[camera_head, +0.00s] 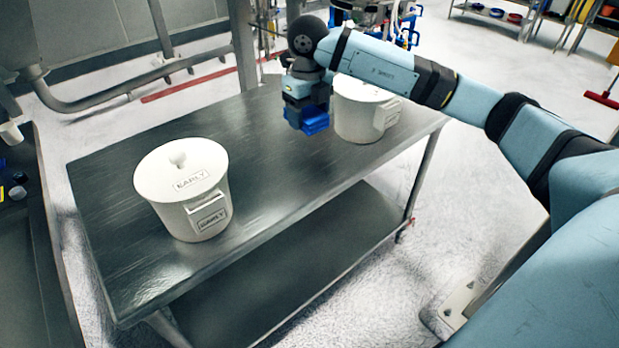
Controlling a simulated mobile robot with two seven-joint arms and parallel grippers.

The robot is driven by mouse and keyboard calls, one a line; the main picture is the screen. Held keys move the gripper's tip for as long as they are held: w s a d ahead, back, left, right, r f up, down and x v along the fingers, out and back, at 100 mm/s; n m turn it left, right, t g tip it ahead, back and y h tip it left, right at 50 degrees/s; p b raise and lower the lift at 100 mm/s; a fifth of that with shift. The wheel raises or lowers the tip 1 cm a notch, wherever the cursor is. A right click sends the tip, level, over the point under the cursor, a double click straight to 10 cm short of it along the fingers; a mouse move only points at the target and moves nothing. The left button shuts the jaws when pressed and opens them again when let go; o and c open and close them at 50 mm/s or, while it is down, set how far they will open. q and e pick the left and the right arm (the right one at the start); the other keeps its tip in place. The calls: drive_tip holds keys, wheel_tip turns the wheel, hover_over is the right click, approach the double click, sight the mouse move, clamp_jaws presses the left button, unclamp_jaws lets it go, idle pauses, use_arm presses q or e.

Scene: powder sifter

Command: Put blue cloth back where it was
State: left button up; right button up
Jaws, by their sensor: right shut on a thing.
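A bright blue cloth (316,124) is at the tip of my right gripper (307,112), which is shut on it. The cloth is a small bundle, partly hidden by the gripper. It shows over the far part of the metal table (270,160), just left of the far white pot. I cannot tell whether the cloth touches the tabletop. My left gripper is not in view.
A white lidded pot (182,215) labelled EARLY stands on the near left of the table. Another white pot (358,118) stands close to the right gripper. The tabletop between them is clear. A lower shelf (300,260) is empty where visible.

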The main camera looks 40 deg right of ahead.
hover_over(309, 181)
wheel_tip(309, 181, down, 12)
drive_tip(key=shift+f, duration=0.25)
wheel_tip(309, 181, down, 5)
drive_tip(key=shift+f, duration=0.1)
drive_tip(key=shift+f, duration=0.1)
drive_tip(key=o, duration=0.9)
